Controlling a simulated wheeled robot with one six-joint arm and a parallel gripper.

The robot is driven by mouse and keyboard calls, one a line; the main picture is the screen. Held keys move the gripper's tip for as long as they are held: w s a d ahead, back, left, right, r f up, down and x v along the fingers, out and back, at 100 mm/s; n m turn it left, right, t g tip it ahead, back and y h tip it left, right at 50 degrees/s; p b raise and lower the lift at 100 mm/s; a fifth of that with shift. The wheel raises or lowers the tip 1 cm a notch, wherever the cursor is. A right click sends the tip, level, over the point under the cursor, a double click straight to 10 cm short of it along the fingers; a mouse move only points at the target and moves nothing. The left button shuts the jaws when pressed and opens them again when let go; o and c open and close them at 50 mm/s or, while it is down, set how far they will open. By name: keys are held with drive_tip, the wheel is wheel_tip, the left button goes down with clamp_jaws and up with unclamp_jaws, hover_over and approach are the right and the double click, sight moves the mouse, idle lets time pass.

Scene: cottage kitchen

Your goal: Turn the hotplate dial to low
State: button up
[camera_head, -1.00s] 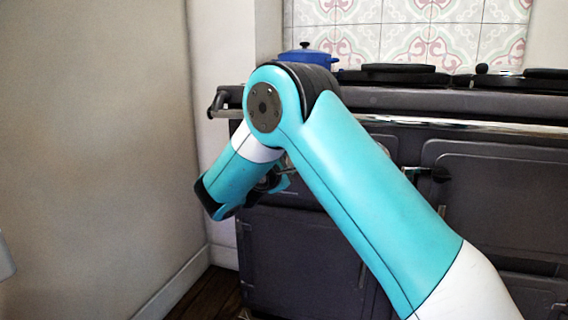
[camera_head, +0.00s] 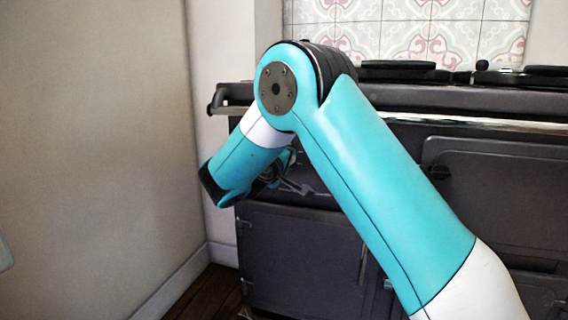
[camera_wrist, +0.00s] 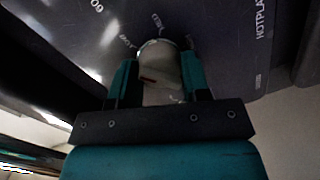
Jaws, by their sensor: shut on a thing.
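The hotplate dial (camera_wrist: 160,68) is a pale round knob with a red mark on its face, in the wrist view. My gripper (camera_wrist: 158,84) has one teal finger on each side of the dial and is shut on it. Small white labels stand on the dark panel around the dial; they are tilted and too blurred to read surely, and part of the ring is hidden by the fingers. In the head view my gripper (camera_head: 285,178) is at the front of the dark range, and my arm hides the dial.
The dark range (camera_head: 300,235) has a silver rail (camera_head: 470,122) along its front, close to my arm. Black hotplate lids (camera_head: 398,70) lie on top. A bare wall (camera_head: 95,130) stands at the left. The panel carries "HOTPLATE" lettering (camera_wrist: 262,20) in the wrist view.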

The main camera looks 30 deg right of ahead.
drive_tip(key=shift+m, duration=0.5)
idle(0.3)
drive_tip(key=o, duration=0.9)
